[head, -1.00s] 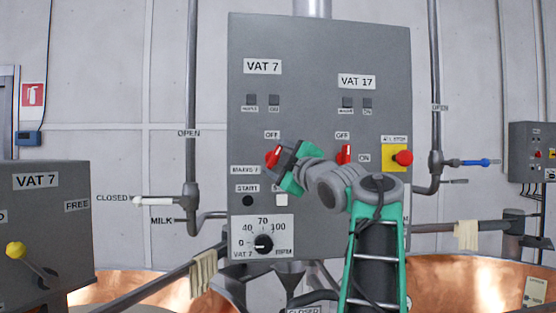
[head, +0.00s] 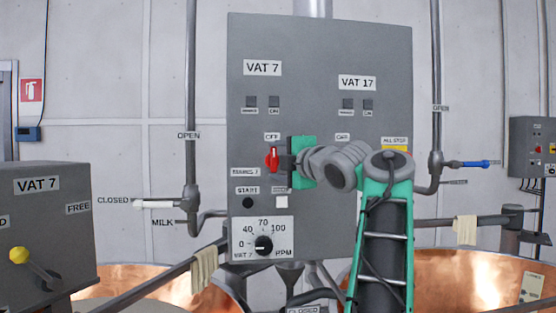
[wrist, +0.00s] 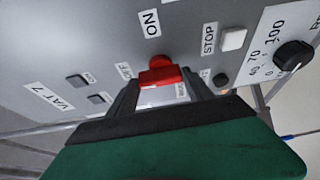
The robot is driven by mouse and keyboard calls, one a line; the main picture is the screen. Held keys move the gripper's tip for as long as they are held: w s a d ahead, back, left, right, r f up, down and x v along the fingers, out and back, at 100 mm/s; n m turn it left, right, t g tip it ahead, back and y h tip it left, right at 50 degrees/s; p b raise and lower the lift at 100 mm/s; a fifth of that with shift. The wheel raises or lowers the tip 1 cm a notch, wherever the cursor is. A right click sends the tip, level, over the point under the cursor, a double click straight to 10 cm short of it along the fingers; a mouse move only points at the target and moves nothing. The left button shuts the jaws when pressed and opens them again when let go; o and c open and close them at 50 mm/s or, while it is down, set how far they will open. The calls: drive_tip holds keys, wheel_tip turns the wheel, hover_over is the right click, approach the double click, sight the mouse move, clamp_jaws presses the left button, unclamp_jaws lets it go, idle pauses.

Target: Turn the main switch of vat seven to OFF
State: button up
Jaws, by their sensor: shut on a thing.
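The grey control panel (head: 320,50) carries a VAT 7 label (head: 262,68) over its left column. The red main switch of vat seven (head: 272,161) sits below an OFF label (head: 272,136). Its handle stands about upright, and its pale mark appears to point up toward OFF. My gripper (head: 283,162) is shut on this switch from the right side. In the wrist view the red switch (wrist: 160,73) sits between the two dark fingertips, with the ON label (wrist: 150,23) beyond it. Part of the OFF label (wrist: 124,71) shows beside a finger.
A START button (head: 248,203), a light STOP button (head: 282,202) and a black RPM dial (head: 264,246) lie below the switch. My arm hides the VAT 17 switch and most of the yellow ALL STOP plate (head: 395,149). Copper vats (head: 470,275) stand below.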

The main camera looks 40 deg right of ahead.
drive_tip(key=o, duration=1.4)
drive_tip(key=shift+c, duration=0.2)
drive_tip(key=shift+s, duration=0.1)
drive_tip(key=b+v, duration=0.2)
drive_tip(key=v, duration=0.5)
drive_tip(key=shift+s, duration=0.35)
